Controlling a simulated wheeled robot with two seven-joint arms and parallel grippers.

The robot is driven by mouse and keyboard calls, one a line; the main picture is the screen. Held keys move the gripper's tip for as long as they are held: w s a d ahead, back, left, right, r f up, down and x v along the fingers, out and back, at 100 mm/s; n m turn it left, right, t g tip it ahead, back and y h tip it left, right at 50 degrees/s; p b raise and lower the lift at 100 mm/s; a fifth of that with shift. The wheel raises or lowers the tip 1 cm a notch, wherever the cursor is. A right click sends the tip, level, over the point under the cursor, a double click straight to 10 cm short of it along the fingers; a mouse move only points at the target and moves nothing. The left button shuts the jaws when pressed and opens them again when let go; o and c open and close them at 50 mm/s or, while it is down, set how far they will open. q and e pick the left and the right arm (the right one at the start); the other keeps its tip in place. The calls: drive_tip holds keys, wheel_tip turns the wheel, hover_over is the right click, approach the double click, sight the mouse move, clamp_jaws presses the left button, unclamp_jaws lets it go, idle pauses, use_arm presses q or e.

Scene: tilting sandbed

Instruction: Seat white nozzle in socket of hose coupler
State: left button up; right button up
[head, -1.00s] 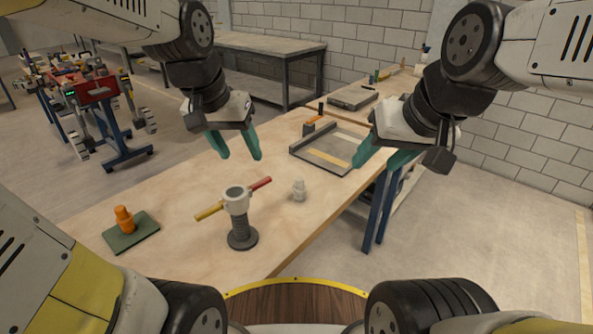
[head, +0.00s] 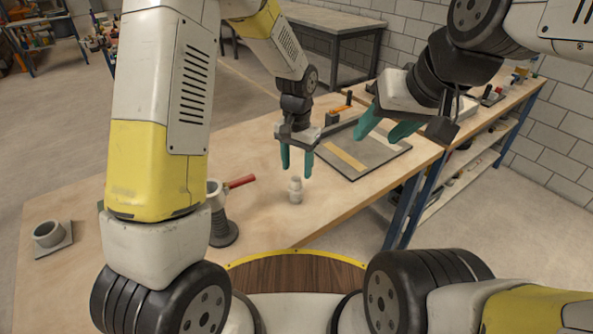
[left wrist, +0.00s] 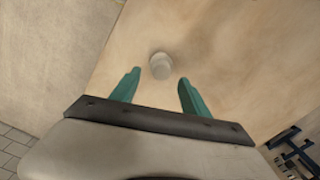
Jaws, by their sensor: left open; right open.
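The white nozzle (head: 296,190) stands upright on the wooden table in the head view. It also shows in the left wrist view (left wrist: 160,66), just beyond and between the fingertips. My left gripper (head: 297,174) is open, pointing down close above and behind the nozzle, and holds nothing. The hose coupler (head: 222,225) stands on the table left of the nozzle, with a ribbed dark column and a red handle. My left arm hides its left side. My right gripper (head: 376,141) is open and empty, up to the right, over the table's right part.
A grey ring on a plate (head: 48,236) lies at the table's left. A shallow grey tray (head: 385,160) lies behind the nozzle. My left arm covers the table left of the coupler. The table between coupler and nozzle is clear.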

sight(296, 178)
use_arm(q)
wheel_tip(296, 178, down, 6)
drive_tip(key=shift+a+r, duration=0.1)
drive_tip(key=shift+r, duration=0.15)
drive_tip(key=shift+c, duration=0.2)
clamp_jaws()
drive_tip(key=shift+r, duration=0.1)
